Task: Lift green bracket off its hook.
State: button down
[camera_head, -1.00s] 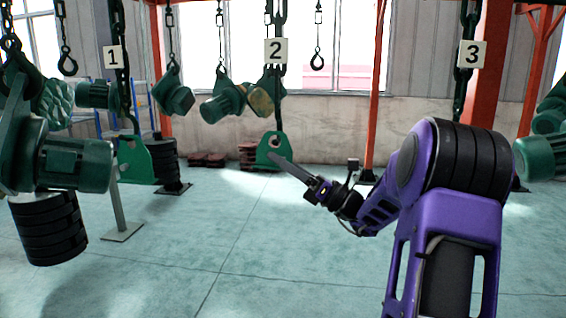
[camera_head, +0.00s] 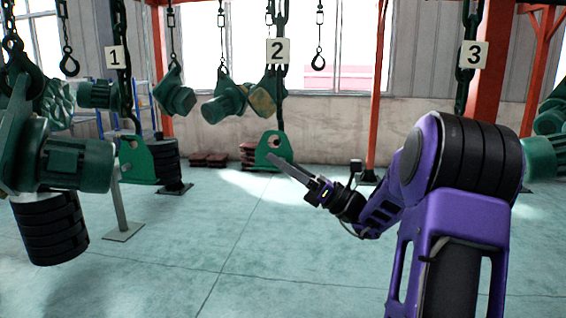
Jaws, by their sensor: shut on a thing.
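A green bracket (camera_head: 272,144) with a hole near its upper part hangs from the chain under the plate marked 2 (camera_head: 277,51). My gripper (camera_head: 275,159) reaches up from the right, and its fingertips are shut on the bracket's lower part. The fingers hide some of its lower edge. The bracket looks upright, and its top still meets the chain's end. The hook there is too small to make out. Another green bracket (camera_head: 137,162) hangs under the plate marked 1 (camera_head: 116,57), away from my gripper.
A green motor (camera_head: 75,164) hangs at the near left above black stacked discs (camera_head: 49,229). More green motors (camera_head: 222,104) and an empty hook (camera_head: 317,61) hang behind. Another chain hangs under the plate marked 3 (camera_head: 472,54). The floor in the middle is clear.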

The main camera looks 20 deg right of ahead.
jog(key=shift+r, duration=0.1)
jog(key=s+a+f, duration=0.2)
jog(key=s+a, duration=0.4)
jog(key=s, duration=0.3)
dwell(0.4)
jog(key=shift+a, duration=0.1)
jog(key=w+d+f+m+t+h, duration=0.2)
jog(key=w+f+t+h, duration=0.1)
jog(key=f, duration=0.8)
jog(key=a+f+m+t+h, duration=0.1)
jog(key=a+f+m+h, duration=0.1)
jog(key=f+h, duration=0.3)
jog(key=s+a+f+m+t+h, duration=0.1)
jog(key=a+f+h, duration=0.4)
jog(key=f, duration=0.7)
jog(key=a+f+m+t+h, duration=0.3)
jog(key=f+m+h, duration=0.1)
jog(key=f, duration=0.5)
jog(key=shift+s+a+m+h, duration=0.2)
jog(key=shift+m+h, duration=0.2)
